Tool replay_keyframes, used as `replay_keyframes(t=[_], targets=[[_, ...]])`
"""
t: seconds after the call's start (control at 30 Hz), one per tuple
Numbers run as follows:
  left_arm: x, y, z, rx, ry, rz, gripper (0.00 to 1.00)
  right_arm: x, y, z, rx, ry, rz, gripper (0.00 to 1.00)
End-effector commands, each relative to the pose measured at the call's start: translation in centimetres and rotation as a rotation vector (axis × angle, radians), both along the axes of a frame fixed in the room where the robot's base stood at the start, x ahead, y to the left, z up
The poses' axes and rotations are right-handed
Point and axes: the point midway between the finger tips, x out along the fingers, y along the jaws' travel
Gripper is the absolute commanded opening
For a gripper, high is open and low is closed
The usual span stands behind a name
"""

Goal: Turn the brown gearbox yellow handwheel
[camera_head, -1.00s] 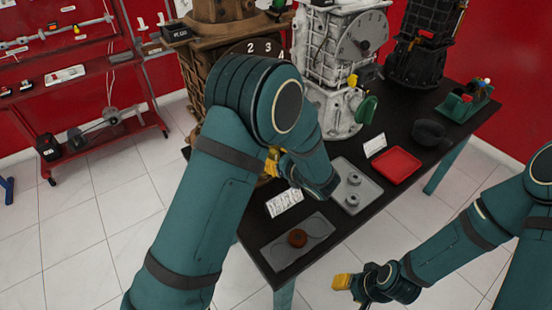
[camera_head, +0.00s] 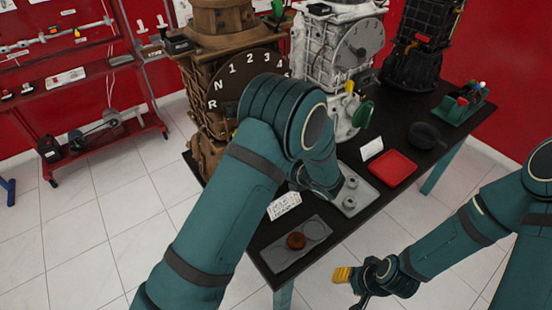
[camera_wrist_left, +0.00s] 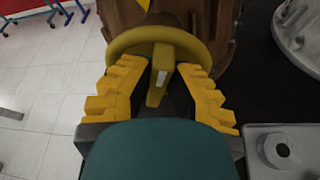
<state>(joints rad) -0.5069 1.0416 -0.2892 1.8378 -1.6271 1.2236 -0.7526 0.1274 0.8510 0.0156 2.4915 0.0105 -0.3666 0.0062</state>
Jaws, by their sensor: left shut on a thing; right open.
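The brown gearbox (camera_head: 205,75) stands at the left end of the black table, with a dark numbered dial (camera_head: 222,90) partly covered by my left arm. In the left wrist view, the yellow handwheel (camera_wrist_left: 190,42) is in front of the brown housing (camera_wrist_left: 205,15). My left gripper (camera_wrist_left: 160,70) is shut on the handwheel, its yellow fingers on either side of the middle spoke; finger contact is hard to make out. In the head view my left arm hides this gripper. My right gripper (camera_head: 343,275) is open and empty, low in front of the table.
A white gearbox (camera_head: 320,50) with a green handle (camera_head: 363,115) and a black gearbox (camera_head: 415,45) stand farther right. A grey tray (camera_head: 275,258) holds a brown ring (camera_head: 296,241). A red tray (camera_head: 392,168) lies nearby.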

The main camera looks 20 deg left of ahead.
Motion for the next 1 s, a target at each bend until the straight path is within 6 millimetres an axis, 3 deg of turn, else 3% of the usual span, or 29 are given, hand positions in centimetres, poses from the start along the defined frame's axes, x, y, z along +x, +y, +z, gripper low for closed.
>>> replay_keyframes(t=[0.1, 0.43, 1.0], targets=[[0.3, -0.1, 0.2, 0.070, 0.088, 0.002, 0.00, 0.4, -0.1, 1.4, -0.002, -0.008, -0.006, 0.47], [0.9, -0.6, -0.6, 0.263, 0.333, 0.003, 0.00, 0.8, -0.2, 3.1, -0.003, -0.019, -0.014, 0.47], [1.5, -1.1, -2.2, 0.595, 0.761, 0.004, 0.00, 0.7, -0.2, 2.6, -0.003, -0.018, -0.013, 0.47]])
